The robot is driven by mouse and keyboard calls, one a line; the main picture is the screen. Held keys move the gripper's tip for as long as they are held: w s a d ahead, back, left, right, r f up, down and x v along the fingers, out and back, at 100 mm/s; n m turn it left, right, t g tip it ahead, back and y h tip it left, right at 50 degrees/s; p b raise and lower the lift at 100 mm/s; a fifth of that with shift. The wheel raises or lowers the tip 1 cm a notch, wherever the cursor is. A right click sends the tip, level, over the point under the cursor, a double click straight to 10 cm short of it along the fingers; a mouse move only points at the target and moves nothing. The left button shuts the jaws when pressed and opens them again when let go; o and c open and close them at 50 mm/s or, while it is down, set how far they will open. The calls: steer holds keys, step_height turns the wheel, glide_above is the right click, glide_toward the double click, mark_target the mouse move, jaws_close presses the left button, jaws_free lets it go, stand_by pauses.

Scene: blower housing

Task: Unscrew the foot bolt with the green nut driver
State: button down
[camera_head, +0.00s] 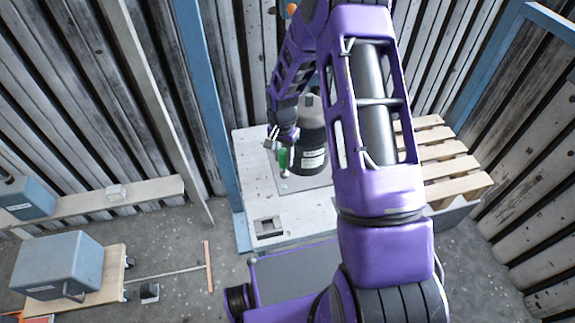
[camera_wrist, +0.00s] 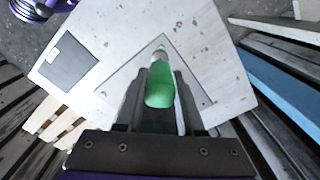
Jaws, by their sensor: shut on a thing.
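The green nut driver (camera_head: 283,158) stands roughly upright at the left side of the dark blower housing (camera_head: 312,145). My gripper (camera_head: 277,142) is shut on the driver's handle. In the wrist view the green handle (camera_wrist: 160,85) sits between the two dark fingers of my gripper (camera_wrist: 160,78). A pale tip shows at the far end of the handle, over the grey base plate (camera_wrist: 193,82). The foot bolt cannot be made out; whether the driver sits on it cannot be told.
A wooden pallet (camera_head: 445,165) lies to the right. A blue-grey box (camera_head: 60,265) on a wheeled board stands at left. Corrugated walls close off the back.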

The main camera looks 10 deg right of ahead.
mark_target(284, 169)
steer(key=shift+w+f, duration=0.1)
steer(key=shift+w, duration=0.2)
steer(key=shift+f+b, duration=1.5)
steer(key=shift+f, duration=1.3)
steer(key=shift+f, duration=0.3)
